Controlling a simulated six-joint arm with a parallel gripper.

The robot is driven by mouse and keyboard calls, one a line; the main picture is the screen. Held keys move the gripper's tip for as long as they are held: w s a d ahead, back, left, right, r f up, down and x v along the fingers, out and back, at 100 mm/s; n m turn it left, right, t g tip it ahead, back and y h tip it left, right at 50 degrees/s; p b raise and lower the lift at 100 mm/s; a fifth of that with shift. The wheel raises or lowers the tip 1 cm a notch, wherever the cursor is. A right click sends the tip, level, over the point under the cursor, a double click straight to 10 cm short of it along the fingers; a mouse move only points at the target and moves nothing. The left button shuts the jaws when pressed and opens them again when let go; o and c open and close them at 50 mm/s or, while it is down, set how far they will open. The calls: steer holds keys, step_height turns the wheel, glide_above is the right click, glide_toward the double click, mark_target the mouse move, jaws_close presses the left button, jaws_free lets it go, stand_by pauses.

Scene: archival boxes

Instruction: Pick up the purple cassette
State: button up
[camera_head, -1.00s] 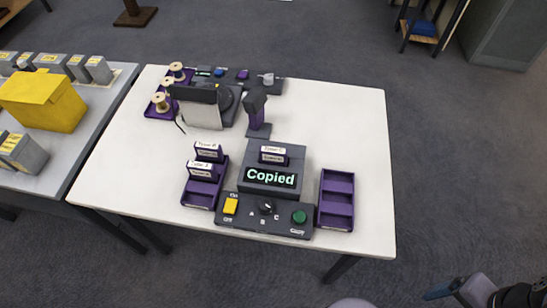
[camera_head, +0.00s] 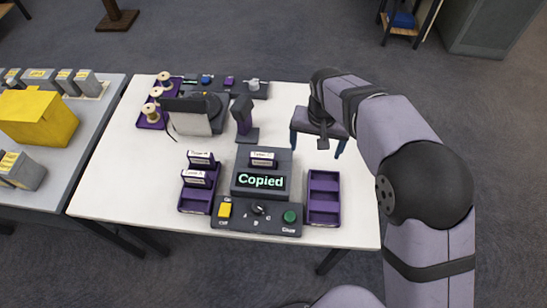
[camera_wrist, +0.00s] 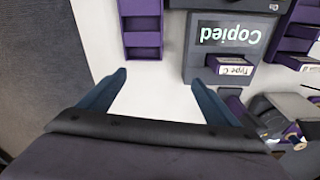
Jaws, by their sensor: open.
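A purple cassette (camera_head: 263,160) with a white label stands in the top slot of the dark grey copier (camera_head: 279,180), whose screen reads "Copied". In the wrist view the cassette's label reads "Type C" (camera_wrist: 235,69). Two more purple cassettes, a rear one (camera_head: 201,160) and a front one (camera_head: 194,179), stand in the left purple rack (camera_head: 195,203). My gripper (camera_head: 317,147) is open and empty above the table, to the right of the copier and behind the right rack. Its blue fingers (camera_wrist: 158,88) are spread apart in the wrist view, with only white table between them.
The right purple rack (camera_head: 323,197) is empty. A control panel (camera_head: 257,218) with a yellow button, knob and green button lies before the copier. A purple-and-grey upright device (camera_head: 243,115) stands behind it. Spools and a machine (camera_head: 192,123) fill the back left.

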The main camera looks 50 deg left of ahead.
steer(key=n+p, duration=0.1)
steer(key=n, duration=0.1)
glide_above(262, 155)
steer(key=shift+s+d+f, duration=0.1)
steer(key=shift+d+f, duration=0.3)
steer(key=shift+f, duration=0.35)
steer(key=shift+a+f+p, duration=0.1)
steer(key=shift+f+p, duration=0.45)
steer(key=shift+f, duration=0.45)
steer(key=shift+f+p, duration=0.55)
steer(key=shift+p, duration=0.15)
steer(key=shift+a+f+p, duration=0.15)
steer(key=shift+f+p, duration=0.35)
steer(key=shift+f, duration=0.55)
steer(key=shift+a+f+p, duration=0.15)
steer(key=shift+f+p, duration=0.3)
steer(key=shift+f, duration=0.55)
steer(key=c, duration=1.3)
steer(key=shift+r, duration=0.1)
steer(key=shift+c, duration=0.2)
